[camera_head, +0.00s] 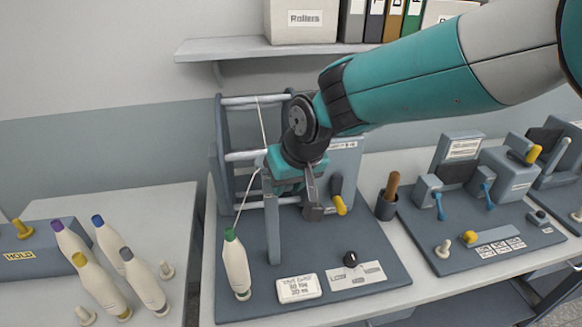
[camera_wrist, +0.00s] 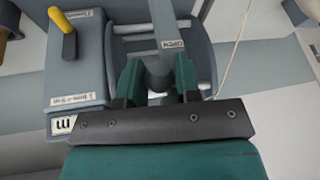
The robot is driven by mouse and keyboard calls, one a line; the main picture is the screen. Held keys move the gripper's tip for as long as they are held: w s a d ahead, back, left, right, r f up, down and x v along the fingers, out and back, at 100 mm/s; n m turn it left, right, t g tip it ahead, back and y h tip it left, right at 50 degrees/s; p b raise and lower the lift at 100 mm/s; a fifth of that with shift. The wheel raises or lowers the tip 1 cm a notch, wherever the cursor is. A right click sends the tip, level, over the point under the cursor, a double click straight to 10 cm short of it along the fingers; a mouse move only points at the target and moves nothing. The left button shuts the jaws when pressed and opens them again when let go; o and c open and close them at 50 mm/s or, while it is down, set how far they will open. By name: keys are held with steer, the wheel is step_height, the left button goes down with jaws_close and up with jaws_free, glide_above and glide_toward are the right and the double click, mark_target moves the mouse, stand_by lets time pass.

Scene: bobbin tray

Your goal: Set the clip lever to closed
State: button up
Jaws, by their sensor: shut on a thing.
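My gripper (camera_wrist: 158,66) is shut on a grey rounded part, which I take to be the clip lever (camera_wrist: 157,77). It sits beside a plate marked OPEN (camera_wrist: 172,44) in the wrist view. In the head view my gripper (camera_head: 290,181) is at the top of a grey upright post (camera_head: 273,228) on the bobbin stand. My wrist hides the lever there, and its exact angle cannot be told.
A box with a yellow-handled lever (camera_head: 341,204) stands close to the right. A green-tipped white bobbin (camera_head: 236,264) stands front left, with thread running up from it. Several bobbins stand on the left table.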

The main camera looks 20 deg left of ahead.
steer(key=shift+w+a+r+g+h+p, duration=0.1)
steer(key=shift+r+g+h+p, duration=0.15)
steer(key=shift+g+p, duration=0.2)
steer(key=o, duration=0.9)
steer(key=b+v, duration=0.5)
steer(key=v, duration=1.2)
steer(key=shift+r, duration=0.15)
